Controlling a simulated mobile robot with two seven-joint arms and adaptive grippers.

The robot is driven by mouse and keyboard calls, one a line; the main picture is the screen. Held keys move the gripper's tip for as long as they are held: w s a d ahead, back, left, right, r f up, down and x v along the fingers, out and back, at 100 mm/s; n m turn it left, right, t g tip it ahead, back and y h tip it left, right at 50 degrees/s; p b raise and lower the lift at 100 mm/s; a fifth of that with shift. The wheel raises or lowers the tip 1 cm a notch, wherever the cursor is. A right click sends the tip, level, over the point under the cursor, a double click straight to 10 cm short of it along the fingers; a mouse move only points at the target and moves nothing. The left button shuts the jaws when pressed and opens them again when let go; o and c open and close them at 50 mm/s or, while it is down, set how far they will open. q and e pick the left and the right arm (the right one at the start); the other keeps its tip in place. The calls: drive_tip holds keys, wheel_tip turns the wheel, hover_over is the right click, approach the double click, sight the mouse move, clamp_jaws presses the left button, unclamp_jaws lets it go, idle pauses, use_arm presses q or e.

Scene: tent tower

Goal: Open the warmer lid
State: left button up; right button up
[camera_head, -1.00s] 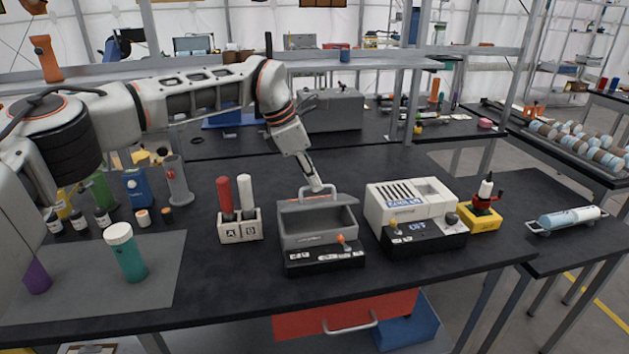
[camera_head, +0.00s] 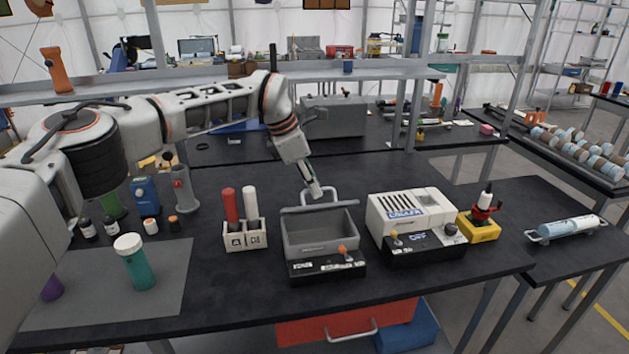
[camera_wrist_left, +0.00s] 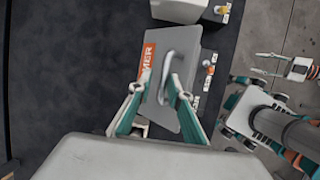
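The warmer (camera_head: 318,240) is a grey box with a black front panel and an orange knob. Its lid (camera_head: 293,210) stands raised at the back, and the empty inside shows. In the left wrist view I look at the lid's outer face (camera_wrist_left: 150,42), with an orange label and a grey handle (camera_wrist_left: 180,62). My left gripper (camera_head: 316,190) is at the handle behind the lid. In the wrist view its fingers (camera_wrist_left: 160,82) are apart, with the handle between or just beyond them.
A white unit (camera_head: 405,212) with a black panel stands close right of the warmer. A holder (camera_head: 245,238) with a red and a white tube stands left. A teal bottle (camera_head: 140,265) is on a grey mat (camera_head: 90,300). A metal shelf runs behind.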

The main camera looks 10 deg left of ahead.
use_arm(q)
drive_tip(key=shift+w, duration=0.25)
drive_tip(key=shift+s+d+r, duration=0.1)
drive_tip(key=shift+s+r, duration=0.05)
drive_tip(key=shift+s, duration=0.05)
drive_tip(key=shift+r, duration=0.4)
drive_tip(key=v, duration=1.1)
drive_tip(key=shift+a, duration=0.3)
drive_tip(key=shift+s, duration=0.1)
